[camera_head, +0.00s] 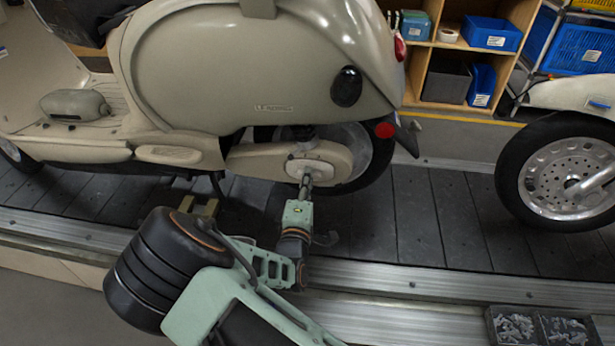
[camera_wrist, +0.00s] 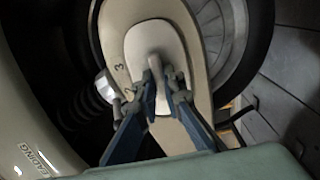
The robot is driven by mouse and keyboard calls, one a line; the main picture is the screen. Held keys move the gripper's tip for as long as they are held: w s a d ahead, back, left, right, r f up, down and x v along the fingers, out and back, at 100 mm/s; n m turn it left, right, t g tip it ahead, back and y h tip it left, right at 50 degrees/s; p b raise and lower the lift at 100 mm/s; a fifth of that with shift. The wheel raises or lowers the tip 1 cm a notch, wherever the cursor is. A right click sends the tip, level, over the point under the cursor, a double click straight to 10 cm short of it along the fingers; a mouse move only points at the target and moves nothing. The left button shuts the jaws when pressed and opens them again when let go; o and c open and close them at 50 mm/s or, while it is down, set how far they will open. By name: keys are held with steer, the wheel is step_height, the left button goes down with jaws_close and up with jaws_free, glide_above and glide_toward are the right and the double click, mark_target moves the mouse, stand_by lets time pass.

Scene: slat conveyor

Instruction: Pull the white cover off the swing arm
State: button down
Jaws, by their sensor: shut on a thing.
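The beige swing arm (camera_head: 255,160) reaches along the lower rear of a beige scooter to its back wheel. A white rounded cover (camera_head: 322,171) lies against its rear end. In the wrist view the white cover (camera_wrist: 148,38) faces me, with a grey-white grip (camera_wrist: 155,65) standing out from its middle. The swing arm (camera_wrist: 114,28) frames the cover and carries dark number marks at left. My gripper (camera_head: 306,183) meets the cover from the front; its fingers (camera_wrist: 165,92) are shut on the cover's grip. The exact contact is partly hidden by the fingers.
The scooter (camera_head: 250,70) stands on a dark slat conveyor (camera_head: 405,215) with a metal edge rail. A second scooter's wheel (camera_head: 560,170) is at right. Shelves with blue bins (camera_head: 490,35) stand behind. A parts tray (camera_head: 540,325) lies at front right.

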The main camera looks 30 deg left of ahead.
steer(key=c, duration=2)
jaws_free()
steer(key=shift+s+a, duration=0.1)
steer(key=shift+s, duration=0.05)
steer(key=shift+o, duration=0.2)
steer(key=shift+f, duration=0.1)
steer(key=v, duration=1.2)
steer(key=shift+d, duration=0.2)
